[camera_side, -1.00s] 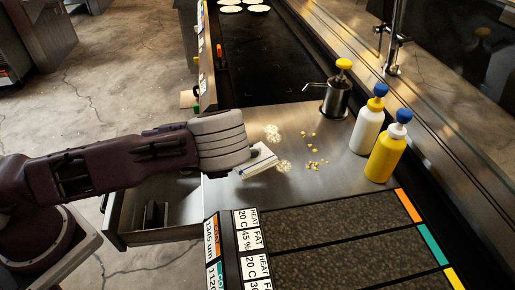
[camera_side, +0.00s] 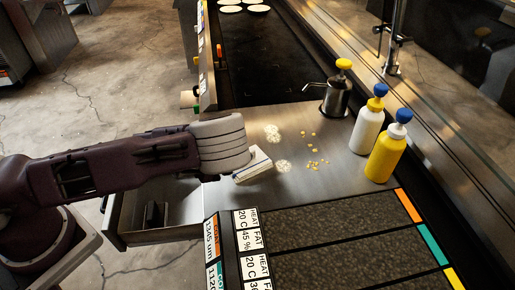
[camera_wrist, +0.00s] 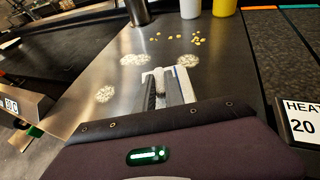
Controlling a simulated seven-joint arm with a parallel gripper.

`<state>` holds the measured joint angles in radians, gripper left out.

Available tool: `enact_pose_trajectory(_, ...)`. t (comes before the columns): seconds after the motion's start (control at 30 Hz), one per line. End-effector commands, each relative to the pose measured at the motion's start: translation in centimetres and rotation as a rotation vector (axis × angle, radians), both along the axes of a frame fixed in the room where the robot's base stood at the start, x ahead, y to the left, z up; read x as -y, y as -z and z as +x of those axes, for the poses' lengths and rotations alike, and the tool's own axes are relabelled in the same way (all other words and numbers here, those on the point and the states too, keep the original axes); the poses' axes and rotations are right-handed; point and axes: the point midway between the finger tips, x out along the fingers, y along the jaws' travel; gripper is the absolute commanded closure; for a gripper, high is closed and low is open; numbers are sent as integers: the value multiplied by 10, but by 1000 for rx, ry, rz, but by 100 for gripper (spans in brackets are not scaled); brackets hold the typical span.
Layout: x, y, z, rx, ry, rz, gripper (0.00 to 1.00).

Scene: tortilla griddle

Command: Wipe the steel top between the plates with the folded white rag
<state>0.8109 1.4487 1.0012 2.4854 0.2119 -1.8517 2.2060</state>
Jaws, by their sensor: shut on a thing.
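The folded white rag (camera_side: 255,166) with a dark stripe is at the tip of my gripper, low over the steel top (camera_side: 330,185). In the wrist view my gripper (camera_wrist: 167,84) is shut on the rag (camera_wrist: 184,84), which shows between and beside the fingers. In the side view my arm hides the fingers. I cannot tell whether the rag touches the steel. White powdery patches (camera_side: 283,165) lie just right of the rag and farther back. Yellow crumbs (camera_side: 315,151) lie to the right of the patches. The wrist view shows another powder patch (camera_wrist: 105,94) at left.
A steel pump pot (camera_side: 336,97), a white bottle (camera_side: 367,130) and a yellow bottle (camera_side: 386,155) stand along the right edge. An open drawer (camera_side: 125,225) is below my arm.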

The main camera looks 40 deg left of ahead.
Motion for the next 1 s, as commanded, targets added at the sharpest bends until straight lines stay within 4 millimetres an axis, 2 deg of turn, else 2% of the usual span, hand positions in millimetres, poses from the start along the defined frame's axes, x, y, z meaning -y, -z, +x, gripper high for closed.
enact_pose_trajectory(0.27,0,-1,-1,2,1,-1,100)
enact_pose_trajectory(0.73,-32,1,33,4,-1,0,100)
enact_pose_trajectory(1.0,-35,2,36,3,-1,-1,100)
